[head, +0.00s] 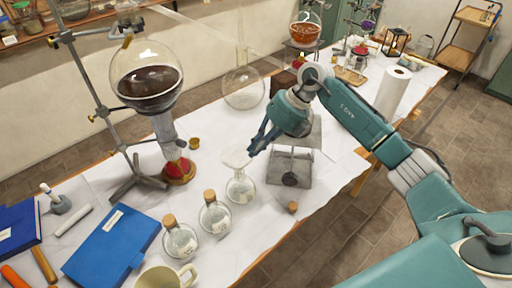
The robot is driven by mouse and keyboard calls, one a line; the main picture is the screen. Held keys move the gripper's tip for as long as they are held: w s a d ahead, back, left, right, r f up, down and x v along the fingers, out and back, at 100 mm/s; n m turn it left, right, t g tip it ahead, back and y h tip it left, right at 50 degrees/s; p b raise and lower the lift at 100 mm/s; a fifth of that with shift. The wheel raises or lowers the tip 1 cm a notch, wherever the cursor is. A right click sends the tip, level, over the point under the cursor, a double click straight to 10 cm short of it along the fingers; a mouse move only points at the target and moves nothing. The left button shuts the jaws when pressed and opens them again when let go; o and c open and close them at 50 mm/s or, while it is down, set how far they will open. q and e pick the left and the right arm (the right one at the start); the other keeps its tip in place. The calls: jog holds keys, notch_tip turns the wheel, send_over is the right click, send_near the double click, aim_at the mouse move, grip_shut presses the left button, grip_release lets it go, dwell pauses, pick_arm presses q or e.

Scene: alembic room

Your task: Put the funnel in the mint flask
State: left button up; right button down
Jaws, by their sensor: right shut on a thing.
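A pale, translucent funnel (236,158) is at the fingertips of my right gripper (255,146), which is shut on it. The funnel is directly over a small clear flask (240,190) without a cork, which I take as the mint flask; its label is too small to read. The funnel's lower end meets the flask's neck in the picture, but I cannot tell whether it is inside. The right arm comes in from the right. My left gripper is not in view.
Two corked flasks (214,217) (180,242) stand to the left. A large round flask (147,80) of dark liquid hangs on a stand behind. A metal lab jack (290,165) stands to the right, with a loose cork (292,207) in front. A mug (160,277) stands near the front.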

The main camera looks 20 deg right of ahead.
jog(key=shift+f, duration=0.2)
dwell(0.4)
jog(key=c, duration=1.8)
grip_release()
jog(key=shift+r, duration=0.15)
notch_tip(320, 180, up, 7)
jog(key=p, duration=0.4)
jog(key=shift+p, duration=0.35)
